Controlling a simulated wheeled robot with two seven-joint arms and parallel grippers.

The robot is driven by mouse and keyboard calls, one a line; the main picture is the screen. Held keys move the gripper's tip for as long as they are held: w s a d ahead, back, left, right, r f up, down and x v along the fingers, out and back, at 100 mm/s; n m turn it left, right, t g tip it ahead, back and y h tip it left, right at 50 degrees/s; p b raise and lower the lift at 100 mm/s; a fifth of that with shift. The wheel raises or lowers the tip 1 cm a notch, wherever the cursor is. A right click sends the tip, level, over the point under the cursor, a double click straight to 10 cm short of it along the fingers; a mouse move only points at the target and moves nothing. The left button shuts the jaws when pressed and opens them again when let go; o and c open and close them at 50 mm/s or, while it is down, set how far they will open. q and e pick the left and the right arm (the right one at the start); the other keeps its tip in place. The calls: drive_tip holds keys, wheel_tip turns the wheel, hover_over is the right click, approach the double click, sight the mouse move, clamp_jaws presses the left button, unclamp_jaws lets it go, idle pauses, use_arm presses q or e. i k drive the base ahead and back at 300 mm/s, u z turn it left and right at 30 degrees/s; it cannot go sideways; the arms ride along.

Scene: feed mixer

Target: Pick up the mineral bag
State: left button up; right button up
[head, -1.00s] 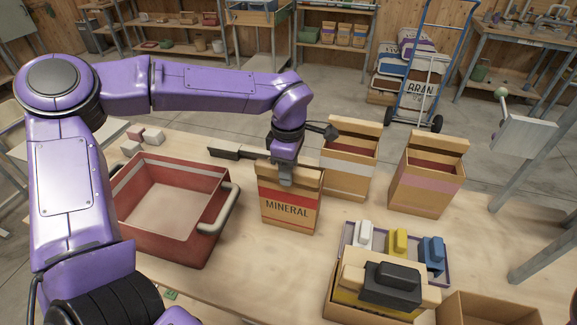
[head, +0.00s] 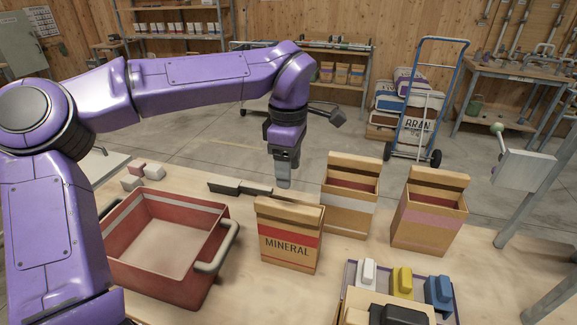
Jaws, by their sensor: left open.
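The mineral bag (head: 288,246) is a tan box-shaped bag with a red band and the word MINERAL. It stands upright on the table in the middle of the head view. My left gripper (head: 284,184) points down above and just behind the bag's top edge, apart from it. It is open and empty. My right gripper is not in view.
A red tub (head: 140,277) with a grey handle stands left of the bag. Two more tan bags (head: 348,212) (head: 428,222) stand to its right. A tray of coloured scoops (head: 402,283) lies at front right.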

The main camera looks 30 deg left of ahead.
sight(290, 230)
drive_tip(key=k, duration=1)
